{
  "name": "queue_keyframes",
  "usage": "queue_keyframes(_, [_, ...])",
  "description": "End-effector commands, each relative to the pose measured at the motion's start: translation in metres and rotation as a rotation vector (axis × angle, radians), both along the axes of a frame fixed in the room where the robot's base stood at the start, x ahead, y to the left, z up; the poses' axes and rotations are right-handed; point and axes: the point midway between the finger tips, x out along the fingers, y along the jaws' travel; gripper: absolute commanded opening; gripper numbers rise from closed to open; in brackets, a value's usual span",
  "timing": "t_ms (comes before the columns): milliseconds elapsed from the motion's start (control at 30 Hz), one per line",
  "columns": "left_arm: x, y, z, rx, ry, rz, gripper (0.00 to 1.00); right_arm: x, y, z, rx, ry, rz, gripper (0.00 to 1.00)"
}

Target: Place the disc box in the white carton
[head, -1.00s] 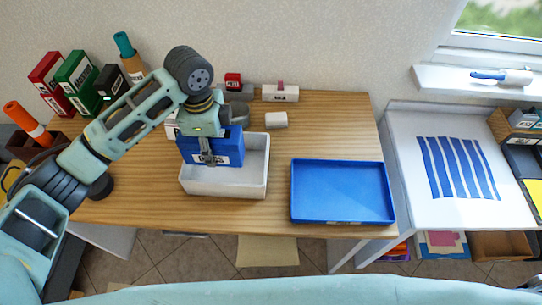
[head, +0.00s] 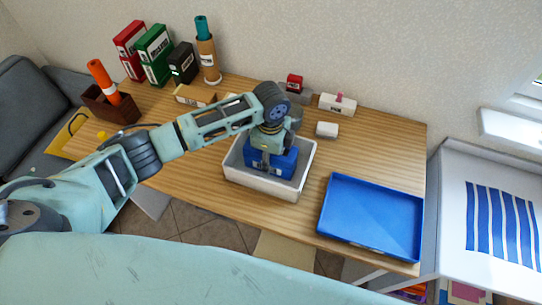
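The blue disc box (head: 284,164) is inside the white carton (head: 262,186) on the wooden table, with its upper part showing above the front wall. My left gripper (head: 265,158) reaches down over the carton and is shut on the blue disc box. One finger shows against the box's front face; the other finger is hidden. The box's bottom is hidden by the carton wall, so I cannot tell whether it touches the carton floor. My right gripper is not in view.
A blue tray (head: 370,218) lies empty to the right of the carton. Red (head: 130,50) and green (head: 155,54) binders, a dark box (head: 183,63) and a brown holder (head: 103,104) stand at the back left. A small white box (head: 327,129) sits behind the tray.

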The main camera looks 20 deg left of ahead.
Motion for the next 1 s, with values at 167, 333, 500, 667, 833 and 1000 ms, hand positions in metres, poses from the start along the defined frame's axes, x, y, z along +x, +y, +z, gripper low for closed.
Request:
queue_keyframes(167, [0.001, 0.000, 0.000, -0.001, -0.002, 0.000, 0.15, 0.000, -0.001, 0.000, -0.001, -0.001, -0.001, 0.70])
queue_keyframes(333, [0.000, 0.000, -0.002, -0.001, -0.001, 0.000, 0.53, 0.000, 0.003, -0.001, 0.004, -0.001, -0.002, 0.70])
queue_keyframes(500, [0.000, 0.000, -0.002, 0.000, 0.000, 0.000, 0.67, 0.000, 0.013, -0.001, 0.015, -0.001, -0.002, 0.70])
queue_keyframes(667, [0.000, 0.000, -0.002, 0.000, -0.001, 0.000, 0.67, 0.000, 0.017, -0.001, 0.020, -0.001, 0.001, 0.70])
queue_keyframes(833, [0.001, 0.000, 0.000, -0.001, -0.001, 0.000, 0.67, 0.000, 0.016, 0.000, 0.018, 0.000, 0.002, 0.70])
queue_keyframes(1000, [0.002, -0.001, 0.019, -0.003, -0.006, -0.001, 0.67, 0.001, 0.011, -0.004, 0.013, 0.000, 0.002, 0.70])
